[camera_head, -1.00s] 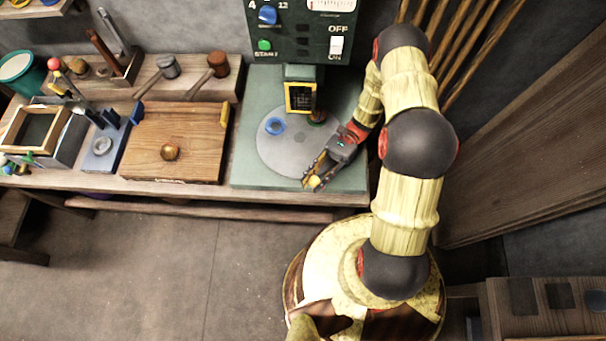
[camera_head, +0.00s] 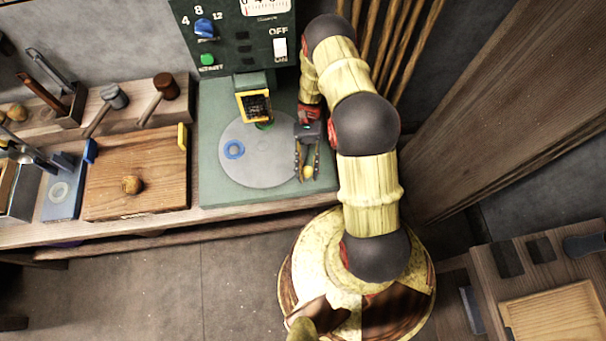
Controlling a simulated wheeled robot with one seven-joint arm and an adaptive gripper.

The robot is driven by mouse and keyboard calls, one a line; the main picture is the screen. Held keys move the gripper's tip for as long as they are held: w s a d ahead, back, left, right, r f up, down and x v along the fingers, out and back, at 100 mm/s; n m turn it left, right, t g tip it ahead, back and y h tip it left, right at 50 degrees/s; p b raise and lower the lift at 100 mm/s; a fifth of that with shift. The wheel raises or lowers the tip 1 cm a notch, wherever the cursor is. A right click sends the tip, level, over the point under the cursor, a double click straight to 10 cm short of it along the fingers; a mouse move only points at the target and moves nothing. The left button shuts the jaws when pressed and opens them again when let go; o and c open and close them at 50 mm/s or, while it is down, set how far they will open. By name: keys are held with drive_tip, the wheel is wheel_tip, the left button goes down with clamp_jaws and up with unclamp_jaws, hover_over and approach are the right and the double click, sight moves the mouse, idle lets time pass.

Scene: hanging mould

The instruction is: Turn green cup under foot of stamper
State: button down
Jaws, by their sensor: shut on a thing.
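A grey round disc (camera_head: 262,176) lies on the green machine base. The green cup (camera_head: 265,126) stands on its far part, mostly hidden just below and slightly right of the stamper's yellow-framed foot (camera_head: 255,105). I cannot tell if it is exactly under it. A blue cup (camera_head: 234,150) stands at the disc's left part. My gripper (camera_head: 308,171) reaches down at the disc's right edge, its fingers shut on a small yellow knob (camera_head: 308,174).
The green machine panel (camera_head: 240,40) rises behind, with a blue dial, a green button and a white switch. Left of the base lies a wooden board (camera_head: 140,180) with a round brown lump (camera_head: 132,185). Mallets (camera_head: 158,98) rest behind it.

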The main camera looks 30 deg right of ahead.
drive_tip(key=shift+w+d+n+h, duration=0.2)
drive_tip(key=shift+d+n+h, duration=0.1)
drive_tip(key=shift+d, duration=0.05)
drive_tip(key=shift+r, duration=0.1)
drive_tip(key=c, duration=1.5)
unclamp_jaws()
drive_tip(key=shift+w+d, duration=0.1)
drive_tip(key=v, duration=0.7)
drive_tip(key=shift+w+f, duration=0.2)
drive_tip(key=shift+c, duration=0.3)
